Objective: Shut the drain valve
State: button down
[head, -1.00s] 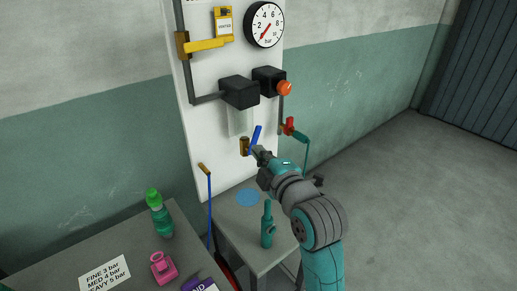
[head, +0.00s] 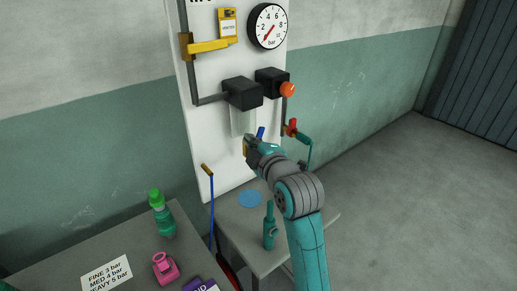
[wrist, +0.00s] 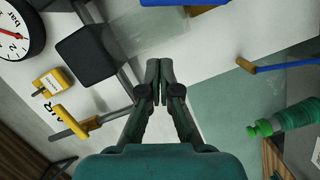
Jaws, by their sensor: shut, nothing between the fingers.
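The drain valve has a brass body (head: 246,147) and a blue lever (head: 261,132) below the clear bowl (head: 242,122) on the white panel. In the head view my gripper (head: 251,143) covers most of the valve; only the lever's upper end shows, pointing up. The blue lever (wrist: 208,10) also shows at the top edge of the wrist view, partly cut off. My gripper's fingertips (wrist: 159,66) are together with nothing between them, apart from the lever in the wrist view. Contact with the valve body cannot be told.
Black housings (head: 242,92) sit above the bowl, with a yellow-handled valve (head: 207,46) and a gauge (head: 268,26) higher up. A red-handled valve (head: 293,127) is at right. A teal tool (head: 269,228) stands on the small table.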

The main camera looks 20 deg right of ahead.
aim_at(260, 132)
jog(key=w, duration=0.3)
jog(key=shift+w+a+f, duration=0.1)
jog(key=shift+w+f, duration=0.05)
jog(key=shift+w+d+f, duration=0.1)
jog(key=shift+d+f, duration=0.15)
jog(key=shift+d, duration=0.35)
jog(key=shift+w+d+f, duration=0.1)
jog(key=shift+d+f, duration=0.15)
jog(key=shift+d, duration=0.35)
jog(key=shift+w+d+f, duration=0.15)
jog(key=shift+d+f, duration=0.1)
jog(key=shift+d, duration=0.3)
jog(key=shift+w+d+m, duration=0.1)
jog(key=shift+d+m, duration=0.15)
jog(key=shift+m, duration=0.15)
jog(key=shift+w+d+m+g, duration=0.15)
jog(key=shift+d+m+g, duration=0.15)
jog(key=shift+d+m, duration=0.45)
jog(key=w+d+f+m+g+y, duration=0.1)
jog(key=d+f+m, duration=0.3)
jog(key=m, duration=0.4)
jog(key=shift+w+d+f+g+y, duration=0.15)
jog(key=shift+w+d+g+y, duration=0.2)
jog(key=shift+y, duration=0.55)
jog(key=shift+f, duration=0.1)
